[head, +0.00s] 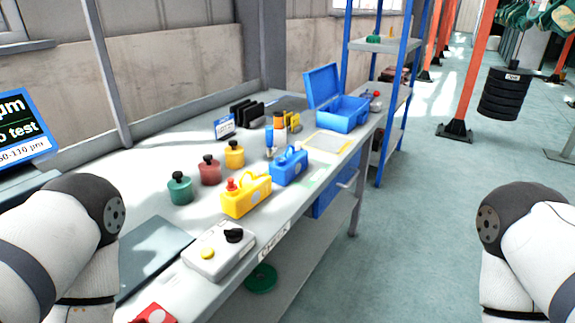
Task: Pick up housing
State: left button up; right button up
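Two housing-like parts stand near the front edge of a grey workbench (150,160). One is a yellow block (246,198) with a red knob on top and a pale round spot on its front. Behind it is a smaller blue block (290,168) with a handle-like top. I cannot tell which one the task calls the housing. Neither is held. My two arms show at the lower left and lower right, but both grippers are outside the view.
Green (180,190), red (209,172) and yellow (234,156) pots stand left of the blocks. A grey control box (217,254) sits nearer. An open blue case (342,115) is at the far end. Floor (410,240) right of the bench is clear.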

aim_at(285, 168)
jog(key=i+l+u, duration=0.5)
jog(key=l, duration=0.35)
jog(key=k+l, duration=0.25)
jog(key=l, duration=0.2)
jog(key=i+j, duration=0.35)
jog(key=j, duration=0.15)
